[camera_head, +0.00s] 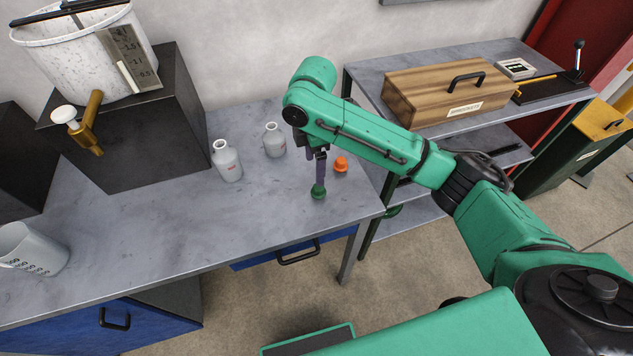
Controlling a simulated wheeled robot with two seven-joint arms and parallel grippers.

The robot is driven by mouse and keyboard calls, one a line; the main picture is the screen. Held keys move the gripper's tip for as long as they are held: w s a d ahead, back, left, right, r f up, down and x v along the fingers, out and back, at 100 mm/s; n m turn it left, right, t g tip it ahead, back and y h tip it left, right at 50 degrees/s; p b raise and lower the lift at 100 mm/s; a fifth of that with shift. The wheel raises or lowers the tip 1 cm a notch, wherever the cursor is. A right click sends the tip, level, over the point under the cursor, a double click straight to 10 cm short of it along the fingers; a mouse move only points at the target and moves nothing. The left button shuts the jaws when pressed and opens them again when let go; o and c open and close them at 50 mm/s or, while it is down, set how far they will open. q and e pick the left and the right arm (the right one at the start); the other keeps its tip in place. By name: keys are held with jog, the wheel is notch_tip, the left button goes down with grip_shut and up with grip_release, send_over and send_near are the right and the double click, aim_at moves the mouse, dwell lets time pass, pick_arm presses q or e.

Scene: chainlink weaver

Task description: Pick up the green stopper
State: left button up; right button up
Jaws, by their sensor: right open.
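The green stopper (318,192) stands on the grey workbench (150,235) near its right end. My right gripper (320,178) is directly above it, pointing down, with its fingertips at or just over the stopper's top. The gripper is open. Whether the fingers touch the stopper cannot be told from this view. My left gripper is not in view.
An orange stopper (341,164) sits close right of my gripper. Two white bottles (227,162) (274,140) stand to the left. A measuring beaker (30,250) is at far left, and a bucket (85,55) rests on a dark block (150,140). A wooden box (440,95) is on the side table.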

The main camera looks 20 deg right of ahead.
aim_at(319, 189)
jog(key=f, duration=0.3)
jog(key=shift+s+d+f+p, duration=0.1)
jog(key=shift+s+f+p, duration=0.2)
jog(key=shift+s, duration=0.1)
jog(key=f, duration=0.2)
jog(key=f+p, duration=0.1)
jog(key=f, duration=0.1)
jog(key=f+p, duration=0.1)
jog(key=shift+w+d+f, duration=0.25)
jog(key=shift+d+f, duration=0.1)
jog(key=shift+f, duration=0.05)
jog(key=shift+s+f, duration=0.1)
jog(key=shift+f, duration=0.25)
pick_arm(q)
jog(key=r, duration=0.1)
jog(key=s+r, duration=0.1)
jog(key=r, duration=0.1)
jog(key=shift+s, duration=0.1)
pick_arm(e)
grip_shut()
